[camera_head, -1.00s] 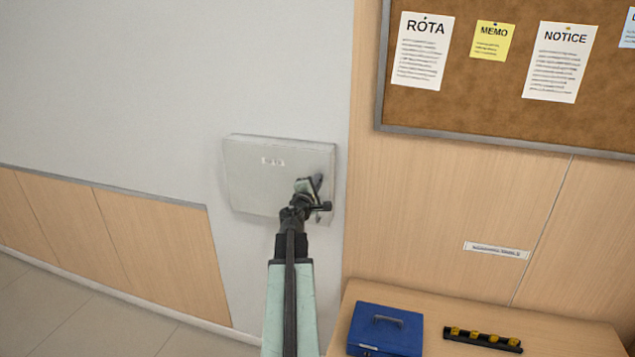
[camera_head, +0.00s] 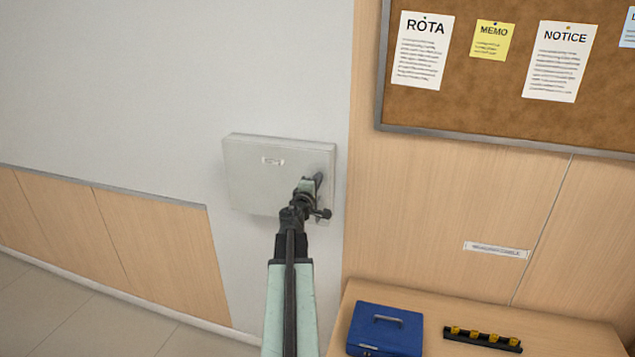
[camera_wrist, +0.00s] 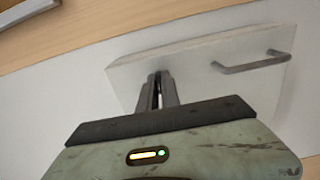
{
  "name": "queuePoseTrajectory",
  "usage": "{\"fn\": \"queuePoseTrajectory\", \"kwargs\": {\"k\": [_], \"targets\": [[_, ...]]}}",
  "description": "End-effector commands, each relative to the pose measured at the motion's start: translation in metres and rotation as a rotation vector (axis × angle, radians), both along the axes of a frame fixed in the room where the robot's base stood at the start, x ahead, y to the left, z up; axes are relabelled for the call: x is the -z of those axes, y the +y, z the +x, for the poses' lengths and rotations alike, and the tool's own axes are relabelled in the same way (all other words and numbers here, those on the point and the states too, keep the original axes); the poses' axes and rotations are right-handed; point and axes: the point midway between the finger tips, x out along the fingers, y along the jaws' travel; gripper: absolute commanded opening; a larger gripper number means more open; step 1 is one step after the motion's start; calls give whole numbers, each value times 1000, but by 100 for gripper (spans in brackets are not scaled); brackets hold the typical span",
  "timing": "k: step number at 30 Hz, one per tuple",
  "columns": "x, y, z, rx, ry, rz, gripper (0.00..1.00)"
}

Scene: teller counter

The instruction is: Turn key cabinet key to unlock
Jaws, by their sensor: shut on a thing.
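The key cabinet (camera_head: 250,175) is a shallow pale grey box on the white wall, with its door closed and a small label on its front. It also shows in the wrist view (camera_wrist: 205,70), with a dark bar handle (camera_wrist: 252,64) to the right of my fingers. My gripper (camera_head: 307,185) is at the right part of the cabinet front. In the wrist view its two fingers (camera_wrist: 158,78) are close together and point at the door. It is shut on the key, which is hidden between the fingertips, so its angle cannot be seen.
A wooden counter (camera_head: 450,318) at lower right holds a blue cash box (camera_head: 386,330) and a black strip with several yellow pieces (camera_head: 483,340). A cork notice board (camera_head: 480,110) hangs at upper right. The wall left of the cabinet is bare.

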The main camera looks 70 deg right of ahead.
Motion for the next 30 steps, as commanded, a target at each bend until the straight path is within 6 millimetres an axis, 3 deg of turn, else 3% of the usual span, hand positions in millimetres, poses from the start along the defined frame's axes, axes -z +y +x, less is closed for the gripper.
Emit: {"fn": "queuePoseTrajectory", "kwargs": {"k": [5,6,8,20,30], "targets": [[0,0,0,0,-3,1,0],[0,0,0,0,-2,1,18],[0,0,0,0,-2,0,29],[0,7,-1,0,0,0,29],[0,69,-5,-2,-1,0,29]]}}
